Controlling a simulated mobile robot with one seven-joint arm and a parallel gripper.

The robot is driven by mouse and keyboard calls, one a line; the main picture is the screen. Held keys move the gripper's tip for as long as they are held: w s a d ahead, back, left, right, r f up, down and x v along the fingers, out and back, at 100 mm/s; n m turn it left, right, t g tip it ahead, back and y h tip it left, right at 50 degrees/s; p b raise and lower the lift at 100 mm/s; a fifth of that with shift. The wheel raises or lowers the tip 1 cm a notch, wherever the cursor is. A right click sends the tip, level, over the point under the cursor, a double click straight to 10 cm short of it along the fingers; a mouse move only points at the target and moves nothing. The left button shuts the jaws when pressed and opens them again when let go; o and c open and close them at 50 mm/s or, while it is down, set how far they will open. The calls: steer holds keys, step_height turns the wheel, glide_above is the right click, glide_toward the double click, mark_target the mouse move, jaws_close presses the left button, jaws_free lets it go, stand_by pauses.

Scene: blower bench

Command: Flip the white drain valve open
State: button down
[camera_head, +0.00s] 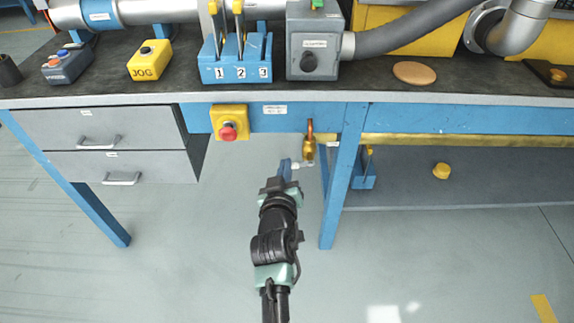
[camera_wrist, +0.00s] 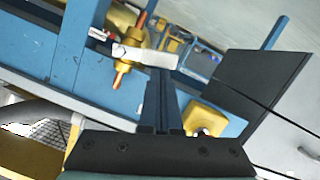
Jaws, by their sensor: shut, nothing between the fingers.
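The drain valve has a brass body (camera_head: 309,150) on a copper pipe under the bench's front edge, left of a blue leg. Its white lever (camera_wrist: 145,55) reaches across the brass body (camera_wrist: 122,72) in the wrist view, and only a small white piece (camera_head: 297,166) shows in the head view. My gripper (camera_head: 284,167) is shut and empty, just left of the valve. In the wrist view my closed fingertips (camera_wrist: 162,75) overlap the free end of the lever; I cannot tell whether they touch it.
A yellow box with a red stop button (camera_head: 228,129) is on the bench front, left of the valve. Drawers (camera_head: 104,128) are farther left. The blue leg (camera_head: 343,190) stands close on the right. The floor below is clear. A yellow knob (camera_head: 441,171) is on the lower shelf.

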steer(key=f+n+h+b, duration=0.1)
steer(key=f+n+b, duration=0.1)
steer(key=n+b, duration=0.1)
steer(key=d+f+n+t+h+b, duration=0.1)
steer(key=n+b, duration=0.2)
steer(key=b, duration=0.1)
steer(key=d+f+n+b, duration=0.1)
steer(key=f+n+b, duration=0.1)
steer(key=n+b, duration=0.1)
steer(key=shift+f+n+t+h+b, duration=0.3)
steer(key=shift+n+h+b, duration=0.1)
steer(key=shift+n, duration=0.2)
steer(key=shift+a, duration=0.1)
